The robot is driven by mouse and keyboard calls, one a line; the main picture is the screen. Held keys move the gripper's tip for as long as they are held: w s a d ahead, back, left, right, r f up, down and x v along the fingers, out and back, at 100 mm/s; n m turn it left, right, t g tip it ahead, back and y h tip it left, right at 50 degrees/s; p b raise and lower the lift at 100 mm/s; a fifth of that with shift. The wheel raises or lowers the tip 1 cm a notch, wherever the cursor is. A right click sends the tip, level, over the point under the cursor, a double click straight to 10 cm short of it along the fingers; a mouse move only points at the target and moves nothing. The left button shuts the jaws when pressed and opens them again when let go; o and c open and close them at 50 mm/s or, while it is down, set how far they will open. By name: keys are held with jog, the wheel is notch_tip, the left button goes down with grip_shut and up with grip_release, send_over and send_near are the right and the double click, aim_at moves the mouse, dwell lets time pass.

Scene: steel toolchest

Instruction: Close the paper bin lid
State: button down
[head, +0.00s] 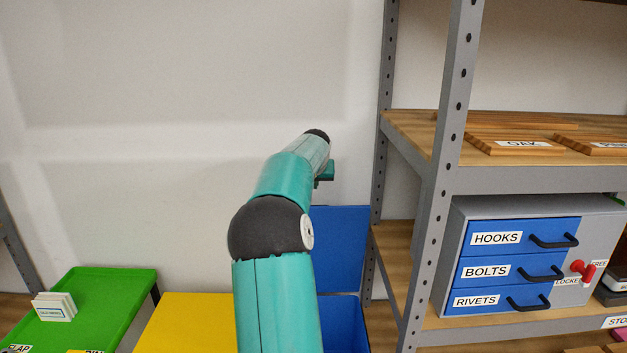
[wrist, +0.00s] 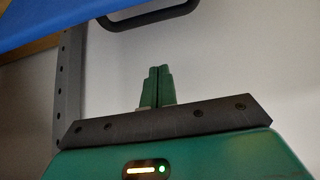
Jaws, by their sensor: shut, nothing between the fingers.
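A blue bin (head: 349,312) stands on the floor behind my arm, with a blue lid (head: 340,240) raised upright against the wall side. I see no label on it, so I cannot confirm that it is the paper bin. In the wrist view a blue panel (wrist: 60,24), probably the lid, crosses the top left, with a black bar handle (wrist: 152,18) at its edge. My gripper (wrist: 158,70) is shut and empty, its green fingers pointing towards the handle and apart from it in the picture.
A grey shelf post (head: 440,170) rises close on the right, beside a drawer cabinet (head: 600,222).

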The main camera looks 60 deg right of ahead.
jog(key=shift+s+a+f, duration=0.1)
jog(key=shift+a+f, duration=0.05)
jog(key=shift+f, duration=0.65)
jog(key=shift+s+a+f, duration=0.1)
jog(key=shift+a+f, duration=0.05)
jog(key=shift+f, duration=0.6)
jog(key=shift+s+a+f, duration=0.1)
jog(key=shift+a+f, duration=0.05)
jog(key=shift+f, duration=0.65)
jog(key=shift+a, duration=0.15)
